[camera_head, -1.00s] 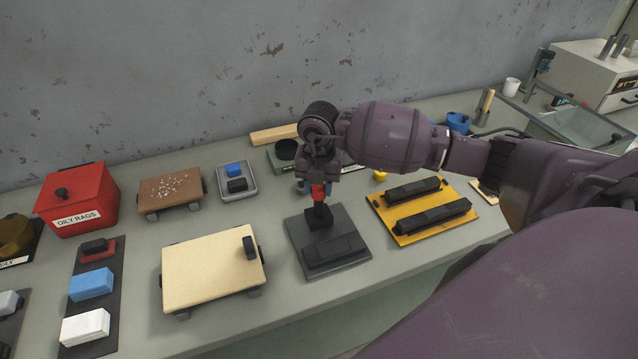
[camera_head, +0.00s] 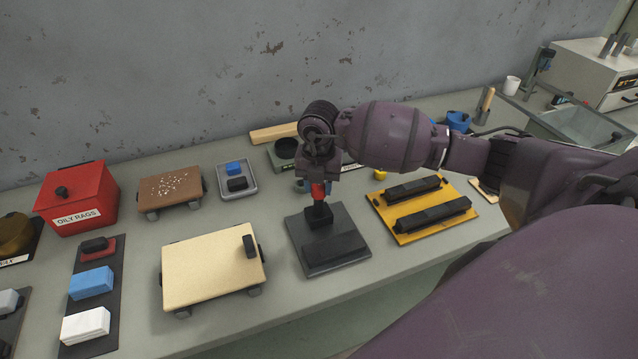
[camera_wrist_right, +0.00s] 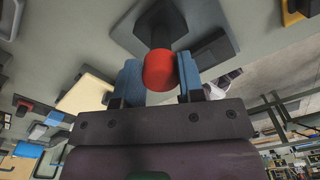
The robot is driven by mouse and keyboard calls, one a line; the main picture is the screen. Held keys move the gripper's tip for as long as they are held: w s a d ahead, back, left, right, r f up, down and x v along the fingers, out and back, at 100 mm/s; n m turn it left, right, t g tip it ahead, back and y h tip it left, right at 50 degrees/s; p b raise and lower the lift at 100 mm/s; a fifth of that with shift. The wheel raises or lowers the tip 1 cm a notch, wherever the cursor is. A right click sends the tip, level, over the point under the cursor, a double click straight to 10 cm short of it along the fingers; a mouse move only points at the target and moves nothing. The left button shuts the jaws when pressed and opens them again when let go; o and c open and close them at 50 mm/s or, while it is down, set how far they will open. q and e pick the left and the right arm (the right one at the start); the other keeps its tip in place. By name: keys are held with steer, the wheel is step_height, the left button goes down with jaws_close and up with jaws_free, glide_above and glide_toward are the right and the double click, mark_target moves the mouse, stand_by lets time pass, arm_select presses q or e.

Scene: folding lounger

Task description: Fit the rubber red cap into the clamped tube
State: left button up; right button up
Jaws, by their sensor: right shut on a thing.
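The red cap (camera_head: 318,190) is between the fingers of my right gripper (camera_head: 319,187), which points down over the clamp stand. In the right wrist view the red cap (camera_wrist_right: 159,70) sits between the two blue fingertips of my right gripper (camera_wrist_right: 160,80), which are shut on it. The dark clamped tube (camera_head: 319,212) stands upright in a black block on the grey clamp base (camera_head: 345,263). The cap is at the tube's top end. I cannot tell how deep it sits, because the gripper hides the joint. My left gripper is not in view.
A pale board (camera_head: 205,275) with a black knob is left of the clamp base. A yellow tray (camera_head: 440,228) with two black bars is to the right. A red oily rags bin (camera_head: 75,198) is at far left. Bare bench shows in front of the boards.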

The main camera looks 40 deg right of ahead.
steer(key=o, duration=1)
steer(key=shift+r, duration=0.5)
step_height(320, 180, up, 10)
steer(key=shift+f, duration=0.1)
steer(key=shift+s, duration=0.1)
